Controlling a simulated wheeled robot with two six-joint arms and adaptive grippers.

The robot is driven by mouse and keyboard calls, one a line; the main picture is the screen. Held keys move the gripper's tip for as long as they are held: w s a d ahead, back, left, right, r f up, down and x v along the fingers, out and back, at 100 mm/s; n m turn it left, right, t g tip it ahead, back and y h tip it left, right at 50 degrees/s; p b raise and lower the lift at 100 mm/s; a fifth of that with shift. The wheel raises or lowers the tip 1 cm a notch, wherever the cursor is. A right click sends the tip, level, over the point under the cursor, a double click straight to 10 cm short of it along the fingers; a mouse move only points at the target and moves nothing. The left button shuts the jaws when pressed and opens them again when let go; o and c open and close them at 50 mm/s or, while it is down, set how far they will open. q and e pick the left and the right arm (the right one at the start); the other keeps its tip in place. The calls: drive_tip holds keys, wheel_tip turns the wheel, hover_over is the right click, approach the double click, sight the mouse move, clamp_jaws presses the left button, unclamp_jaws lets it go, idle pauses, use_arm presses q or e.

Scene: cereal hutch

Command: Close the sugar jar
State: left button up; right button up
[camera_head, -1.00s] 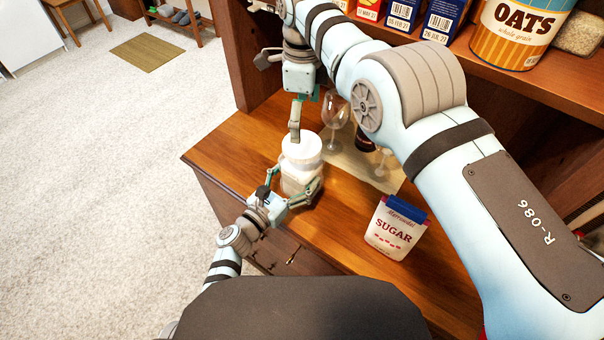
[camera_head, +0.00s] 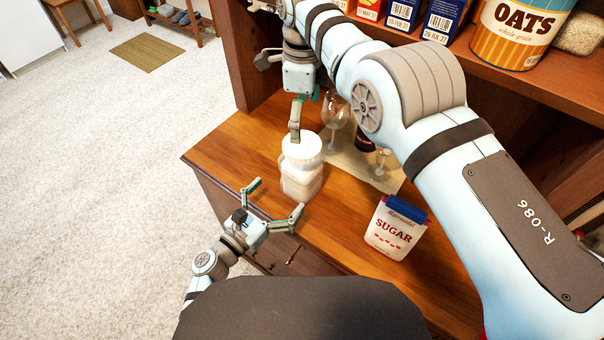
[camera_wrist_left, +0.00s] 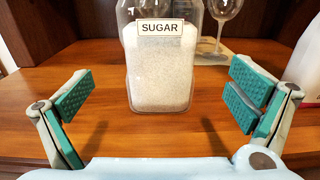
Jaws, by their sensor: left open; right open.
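The sugar jar (camera_head: 300,180) stands upright on the wooden counter, with a white lid (camera_head: 302,147) at its top in the head view. Whether the lid is fully seated I cannot tell. In the left wrist view the jar (camera_wrist_left: 160,75) is clear, labelled SUGAR and largely full of white sugar; its top is cut off. My left gripper (camera_head: 273,203) is open and empty in front of the jar, apart from it. My right gripper (camera_head: 298,120) is above the jar, one finger reaching down to the lid; its other finger is mostly hidden.
A sugar packet (camera_head: 395,228) stands right of the jar. Wine glasses (camera_head: 335,112) stand on a pale mat (camera_head: 350,165) behind it. An oats canister (camera_head: 520,30) and boxes sit on the shelf above. The counter's left end is clear.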

use_arm(q)
drive_tip(key=v, duration=0.5)
idle(0.3)
